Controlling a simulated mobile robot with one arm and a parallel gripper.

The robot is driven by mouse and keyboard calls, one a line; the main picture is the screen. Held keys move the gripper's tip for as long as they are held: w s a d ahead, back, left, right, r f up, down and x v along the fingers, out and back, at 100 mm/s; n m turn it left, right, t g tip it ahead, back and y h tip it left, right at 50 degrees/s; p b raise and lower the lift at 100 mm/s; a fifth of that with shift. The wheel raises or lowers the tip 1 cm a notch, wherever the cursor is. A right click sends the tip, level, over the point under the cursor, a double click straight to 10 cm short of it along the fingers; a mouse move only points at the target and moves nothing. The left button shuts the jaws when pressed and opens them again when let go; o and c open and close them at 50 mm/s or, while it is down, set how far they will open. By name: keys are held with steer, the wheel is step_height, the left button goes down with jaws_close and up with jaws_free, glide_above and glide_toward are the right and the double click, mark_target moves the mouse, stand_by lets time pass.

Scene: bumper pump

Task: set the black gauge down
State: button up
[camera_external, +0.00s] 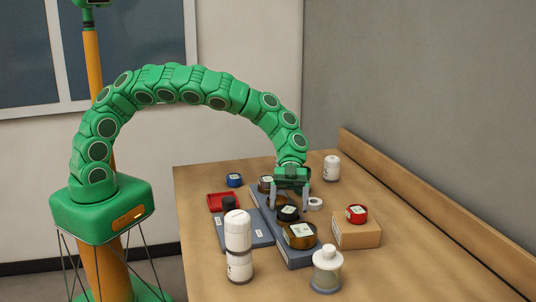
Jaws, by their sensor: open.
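The black gauge (288,213) is a short dark cylinder with a pale label on its face. It appears to rest on the long grey-blue block (292,254), behind a larger brass-brown gauge (300,235). My gripper (289,206) points down over the block with its two grey fingers apart. The black gauge shows at fingertip level between or just in front of them; I cannot tell which from this angle. Whether a finger touches the gauge is too small to tell.
A red gauge (357,214) sits on a cardboard box (357,234) at right. A white ring (315,203) lies close to the right finger. White canisters (239,231) and a clear jar (327,271) stand in front. A blue gauge (233,180) and red tray (219,203) are left.

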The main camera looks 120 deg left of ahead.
steer(key=shift+r, duration=0.15)
steer(key=v, duration=1.2)
steer(key=shift+a, duration=0.1)
